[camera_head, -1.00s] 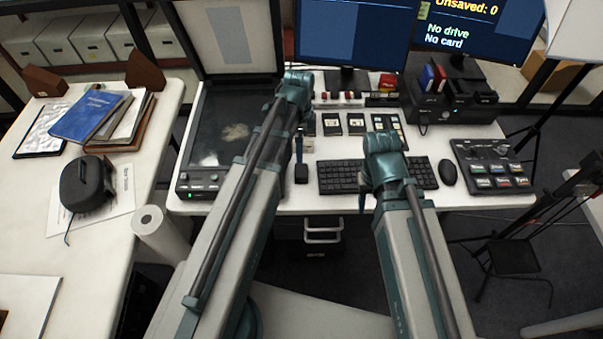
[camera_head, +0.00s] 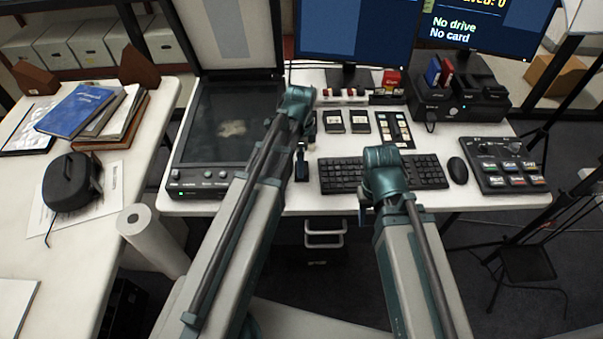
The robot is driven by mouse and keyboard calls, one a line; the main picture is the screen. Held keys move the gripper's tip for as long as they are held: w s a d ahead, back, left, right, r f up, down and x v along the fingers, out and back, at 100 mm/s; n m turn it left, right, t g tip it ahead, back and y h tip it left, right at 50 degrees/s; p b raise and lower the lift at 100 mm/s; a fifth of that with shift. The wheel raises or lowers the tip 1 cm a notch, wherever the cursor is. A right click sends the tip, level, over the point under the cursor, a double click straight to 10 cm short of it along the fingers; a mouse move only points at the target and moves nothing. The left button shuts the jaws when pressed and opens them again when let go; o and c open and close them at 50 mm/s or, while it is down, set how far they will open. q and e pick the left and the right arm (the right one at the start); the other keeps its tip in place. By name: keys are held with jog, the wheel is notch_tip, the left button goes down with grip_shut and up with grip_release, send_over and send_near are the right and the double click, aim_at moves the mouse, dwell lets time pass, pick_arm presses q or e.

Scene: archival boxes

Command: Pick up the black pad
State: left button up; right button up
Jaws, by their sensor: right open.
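Several flat black items could be the black pad, and I cannot tell which one is meant. Two small black pads with pale labels lie behind the keyboard, a left one (camera_head: 333,121) and a right one (camera_head: 360,121). A longer black panel (camera_head: 395,129) lies just right of them. A black control pad with coloured buttons (camera_head: 503,165) lies at the desk's right end. My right gripper (camera_head: 363,197) is open, mostly hidden by its wrist, at the keyboard's front left. My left gripper (camera_head: 302,167) points down left of the keyboard; its jaws are unclear.
A black keyboard (camera_head: 425,171) and mouse (camera_head: 458,170) lie on the white desk (camera_head: 440,197). A flatbed scanner (camera_head: 215,140) stands open at left. Monitors and a black dock (camera_head: 455,103) stand behind. The left table holds books (camera_head: 75,111) and a black case (camera_head: 72,182).

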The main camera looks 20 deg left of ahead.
pick_arm(q)
jog(key=f+b, duration=0.3)
jog(key=f, duration=0.1)
jog(key=shift+d+f+b, duration=0.2)
jog(key=shift+b, duration=0.15)
pick_arm(e)
notch_tip(320, 180, down, 4)
jog(key=shift+f, duration=0.15)
pick_arm(q)
jog(key=shift+r, duration=0.1)
